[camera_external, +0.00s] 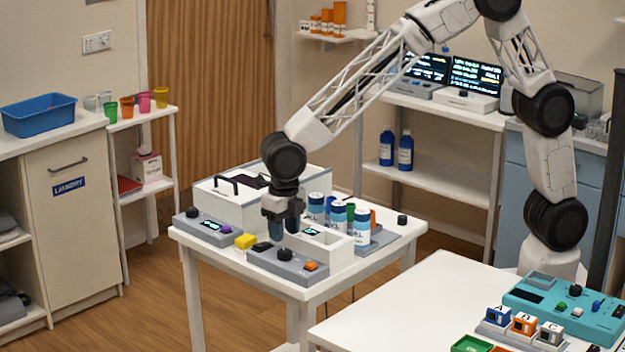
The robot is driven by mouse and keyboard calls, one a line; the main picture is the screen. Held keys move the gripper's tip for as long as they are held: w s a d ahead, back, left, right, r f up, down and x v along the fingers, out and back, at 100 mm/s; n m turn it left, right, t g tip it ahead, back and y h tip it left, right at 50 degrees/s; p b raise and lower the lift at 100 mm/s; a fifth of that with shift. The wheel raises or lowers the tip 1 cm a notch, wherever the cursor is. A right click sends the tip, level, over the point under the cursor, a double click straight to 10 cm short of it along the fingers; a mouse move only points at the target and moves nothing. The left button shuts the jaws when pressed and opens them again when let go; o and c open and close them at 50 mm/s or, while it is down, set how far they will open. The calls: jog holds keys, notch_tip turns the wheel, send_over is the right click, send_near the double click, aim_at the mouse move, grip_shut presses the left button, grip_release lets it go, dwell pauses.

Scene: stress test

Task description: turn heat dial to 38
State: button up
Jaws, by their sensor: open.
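My gripper (285,229) points down over the small white table, with its fingers apart and nothing seen between them. It is above a grey control panel (272,265) at the table's front. The panel carries a dark dial (284,254), another dark knob (262,247) close to the fingers, and an orange button (311,266). No label or number is readable, so I cannot tell which knob is the heat dial or its setting. A white unit with a small display (316,232) stands behind the panel. Whether the fingers touch anything is unclear.
Several blue-and-white gel bottles (361,228) stand right of my gripper. A white box with a dark handle (222,205) is behind left. A black knob (402,219) sits at the right edge.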

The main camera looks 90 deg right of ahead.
aim_at(285, 250)
jog(key=shift+f, duration=2.65)
jog(key=c, duration=0.7)
